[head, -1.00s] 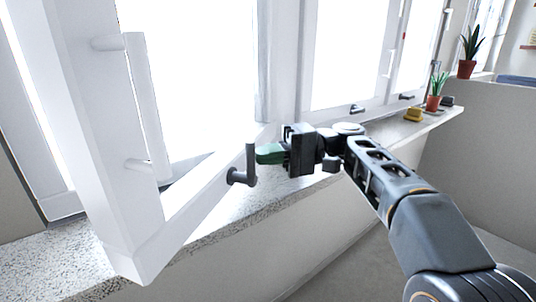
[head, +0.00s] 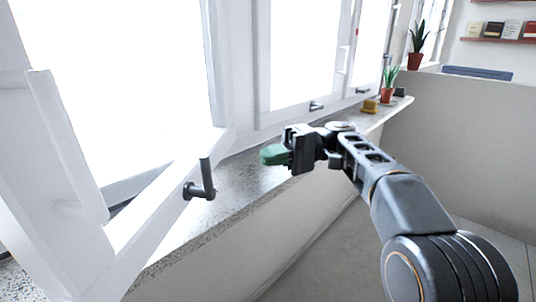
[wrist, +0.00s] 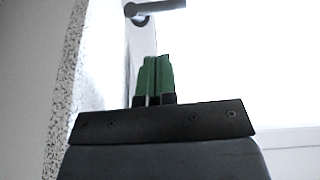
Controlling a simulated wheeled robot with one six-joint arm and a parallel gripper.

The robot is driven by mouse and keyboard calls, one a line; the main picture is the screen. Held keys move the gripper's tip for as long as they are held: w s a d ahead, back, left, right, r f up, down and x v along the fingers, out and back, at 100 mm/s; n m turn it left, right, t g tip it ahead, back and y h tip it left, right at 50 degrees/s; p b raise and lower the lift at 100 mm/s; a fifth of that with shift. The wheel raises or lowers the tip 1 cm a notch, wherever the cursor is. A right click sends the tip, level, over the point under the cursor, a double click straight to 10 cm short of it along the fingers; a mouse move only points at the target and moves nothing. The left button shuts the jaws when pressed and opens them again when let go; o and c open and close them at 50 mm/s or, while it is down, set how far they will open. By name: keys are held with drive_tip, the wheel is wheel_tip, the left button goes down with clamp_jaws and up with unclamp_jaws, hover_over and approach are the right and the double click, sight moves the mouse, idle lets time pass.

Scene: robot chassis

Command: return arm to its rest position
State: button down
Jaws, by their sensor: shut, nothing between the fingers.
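My gripper (head: 272,155) is at the end of my outstretched arm, above the speckled window sill (head: 250,184). Its green fingers are together with nothing between them; they also show closed in the wrist view (wrist: 155,78). The open window sash (head: 160,225) stands to the left, with a dark grey handle (head: 203,184) on its lower rail. The gripper is to the right of this handle and apart from it. In the wrist view a handle (wrist: 155,7) shows at the top, beyond the fingertips.
Further along the sill are a yellow object (head: 370,106) and a potted plant (head: 388,85). Another potted plant (head: 417,45) stands on a ledge behind. Shelves (head: 505,30) hang at the back right. Floor to the right of the sill wall is clear.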

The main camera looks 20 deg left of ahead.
drive_tip(key=shift+a, duration=0.1)
wheel_tip(320, 180, down, 12)
drive_tip(key=w+d+m+t+h+p, duration=0.2)
drive_tip(key=m+t+h+p, duration=0.1)
drive_tip(key=m+t, duration=0.4)
drive_tip(key=s+d+f+m+t+h+p, duration=0.1)
drive_tip(key=d+t+h+p, duration=0.15)
drive_tip(key=d, duration=0.25)
drive_tip(key=s+d+t+h+p, duration=0.1)
drive_tip(key=s+d+h+p, duration=0.15)
drive_tip(key=d, duration=0.35)
drive_tip(key=s+d+r+t+h+p, duration=0.2)
drive_tip(key=s+d+r+p, duration=0.2)
drive_tip(key=d+p, duration=0.3)
drive_tip(key=s+d+r+t+h+p, duration=0.2)
drive_tip(key=s+d+r+p, duration=0.3)
drive_tip(key=d, duration=0.4)
drive_tip(key=shift+s+d+r+m+t+h+p, duration=0.3)
drive_tip(key=shift+h+p, duration=0.2)
drive_tip(key=shift+p, duration=0.4)
drive_tip(key=shift+w, duration=0.1)
